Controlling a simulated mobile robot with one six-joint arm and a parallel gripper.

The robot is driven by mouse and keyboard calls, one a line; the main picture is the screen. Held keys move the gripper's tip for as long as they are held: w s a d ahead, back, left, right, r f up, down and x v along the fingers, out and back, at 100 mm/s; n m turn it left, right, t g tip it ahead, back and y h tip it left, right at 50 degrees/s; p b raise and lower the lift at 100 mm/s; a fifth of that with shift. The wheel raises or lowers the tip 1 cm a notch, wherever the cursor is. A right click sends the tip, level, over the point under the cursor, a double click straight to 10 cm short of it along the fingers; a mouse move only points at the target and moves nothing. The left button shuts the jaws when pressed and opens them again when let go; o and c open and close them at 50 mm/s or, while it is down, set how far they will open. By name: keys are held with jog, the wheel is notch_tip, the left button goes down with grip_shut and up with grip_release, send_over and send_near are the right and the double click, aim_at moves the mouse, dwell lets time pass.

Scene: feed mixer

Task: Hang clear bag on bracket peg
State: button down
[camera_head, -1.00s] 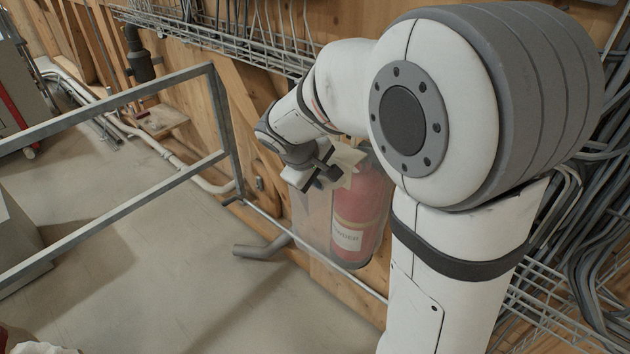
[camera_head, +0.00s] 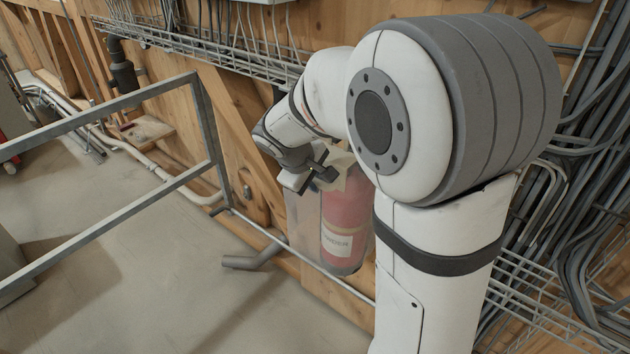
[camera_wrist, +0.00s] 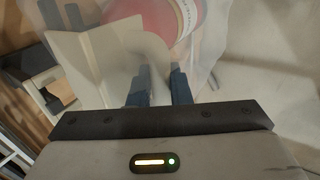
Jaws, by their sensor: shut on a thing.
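The clear bag (camera_head: 305,225) is a see-through sheet hanging below my gripper (camera_head: 320,177). In the wrist view the two dark fingers (camera_wrist: 163,85) close on the bag's filmy material (camera_wrist: 112,85). A pale beige folded piece (camera_wrist: 90,55) lies just beyond the fingers; it also shows beside the gripper in the head view (camera_head: 344,164). A red cylinder with a white label (camera_head: 345,212), like a fire extinguisher, shows through or beside the bag; I cannot tell whether it is inside. I cannot make out the bracket peg for certain.
A grey metal rail frame (camera_head: 205,115) stands at the left. A wire cable tray (camera_head: 190,42) runs along the wooden wall above. A grey pipe stub (camera_head: 250,258) lies low near the wall. A dark-edged fixture (camera_wrist: 32,75) is at the wrist view's left. The floor is open at lower left.

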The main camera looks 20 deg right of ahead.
jog(key=c, duration=1.3)
grip_release()
jog(key=shift+o, duration=0.2)
jog(key=v, duration=0.8)
jog(key=s+d+f+m+y, duration=0.1)
jog(key=s+f+m+y, duration=0.1)
jog(key=s, duration=0.7)
jog(key=s+d+f+m+y, duration=0.1)
jog(key=s+m, duration=0.4)
jog(key=s, duration=0.5)
jog(key=shift+s+f+g+y, duration=0.3)
jog(key=shift+f+y, duration=0.45)
jog(key=shift+y, duration=0.15)
